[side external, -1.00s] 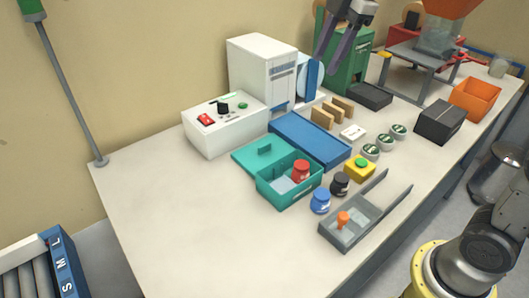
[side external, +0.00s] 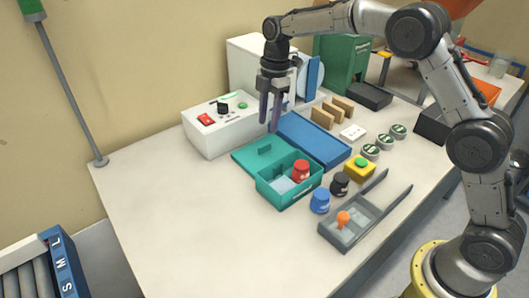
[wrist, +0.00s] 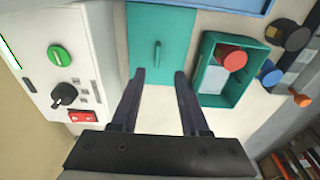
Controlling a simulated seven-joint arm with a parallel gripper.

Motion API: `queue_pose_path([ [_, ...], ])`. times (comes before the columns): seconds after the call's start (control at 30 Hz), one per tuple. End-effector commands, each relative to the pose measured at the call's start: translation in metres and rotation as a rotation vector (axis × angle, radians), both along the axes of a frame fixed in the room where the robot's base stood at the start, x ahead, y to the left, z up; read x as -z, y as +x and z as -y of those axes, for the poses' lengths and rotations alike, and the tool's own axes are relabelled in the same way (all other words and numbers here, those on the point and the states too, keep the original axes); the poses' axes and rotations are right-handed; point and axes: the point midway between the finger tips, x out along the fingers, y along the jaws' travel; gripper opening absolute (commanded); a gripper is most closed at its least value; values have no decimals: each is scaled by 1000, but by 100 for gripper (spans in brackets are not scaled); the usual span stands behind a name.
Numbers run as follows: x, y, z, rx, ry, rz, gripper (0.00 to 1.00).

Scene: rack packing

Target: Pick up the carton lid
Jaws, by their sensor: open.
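The teal carton lid (side external: 252,155) lies flat on the table with a small raised handle on top, just behind and left of the open teal carton (side external: 286,198). The lid (wrist: 160,20) also shows in the wrist view, its handle upright at its middle. The carton (wrist: 241,90) holds a red-capped jar (side external: 301,171) and something pale. My gripper (side external: 269,126) is open and empty, pointing down above the lid's back side. In the wrist view my gripper (wrist: 164,74) has its fingertips at the lid's near edge, with the handle beyond and between them.
A white control box (side external: 225,124) with a red switch and knobs stands close left of my gripper. A blue tray (side external: 322,143) lies to the right of the lid. The table's left part is clear.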

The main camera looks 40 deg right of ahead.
Motion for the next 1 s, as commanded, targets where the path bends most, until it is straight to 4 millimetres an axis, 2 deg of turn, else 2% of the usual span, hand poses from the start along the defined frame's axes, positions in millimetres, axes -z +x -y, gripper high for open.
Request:
queue_pose_path([
  [0.1, 17, 0, -2, 0, 0, -2, 45],
  [0.37, 35, 1, -4, 0, 0, -1, 45],
  [0.63, 71, 4, -8, 1, 1, -1, 45],
  [0.97, 77, 4, -9, 1, 0, 1, 45],
  [1.0, 77, 4, -8, 1, 0, 1, 38],
])
